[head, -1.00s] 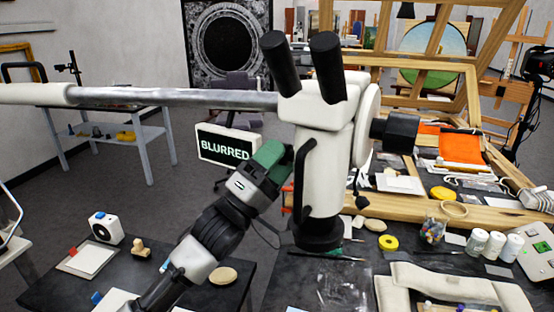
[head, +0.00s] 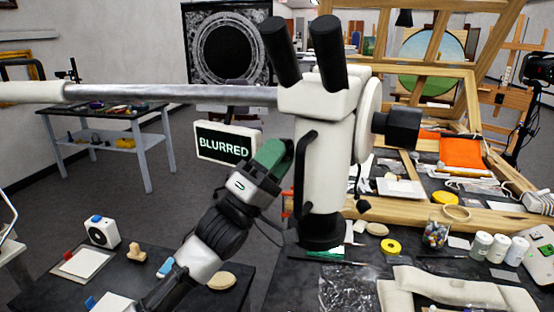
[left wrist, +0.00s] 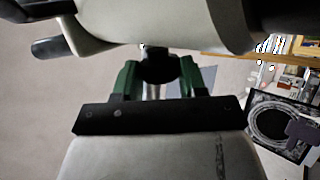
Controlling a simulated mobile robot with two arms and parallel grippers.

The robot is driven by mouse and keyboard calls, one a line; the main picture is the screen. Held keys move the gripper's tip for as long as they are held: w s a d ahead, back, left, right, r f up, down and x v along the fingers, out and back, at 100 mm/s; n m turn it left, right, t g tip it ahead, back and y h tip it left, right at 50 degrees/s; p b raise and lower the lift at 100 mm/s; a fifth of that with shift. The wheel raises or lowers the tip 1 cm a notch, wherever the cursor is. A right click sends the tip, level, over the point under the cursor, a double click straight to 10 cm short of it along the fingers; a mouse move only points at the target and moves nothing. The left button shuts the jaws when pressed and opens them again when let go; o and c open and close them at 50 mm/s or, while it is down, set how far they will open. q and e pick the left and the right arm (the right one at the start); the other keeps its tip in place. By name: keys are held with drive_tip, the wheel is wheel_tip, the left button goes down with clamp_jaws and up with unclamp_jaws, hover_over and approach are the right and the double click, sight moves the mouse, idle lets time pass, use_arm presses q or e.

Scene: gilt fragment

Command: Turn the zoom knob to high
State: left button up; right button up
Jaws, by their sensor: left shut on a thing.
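A white microscope (head: 325,185) with two black eyepieces hangs from a horizontal metal arm. My left gripper (head: 278,152), with green fingers, is at the left side of its body. In the left wrist view the two green fingers (left wrist: 160,74) stand on either side of a black knob (left wrist: 160,62), and the gripper is shut on it. In the head view the gripper hides this knob. Any marks on the knob cannot be made out. A small screen (head: 226,145) behind the gripper reads "BLURRED". My right gripper is not in view.
A larger black knob (head: 398,128) sticks out on the microscope's right side. Below is a dark table (head: 400,262) with jars, yellow tape and a padded pale support (head: 450,285). A lower left table holds a small white device (head: 101,231). Floor shows at left.

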use_arm(q)
drive_tip(key=o, duration=0.9)
drive_tip(key=b+v, duration=0.4)
drive_tip(key=v, duration=0.7)
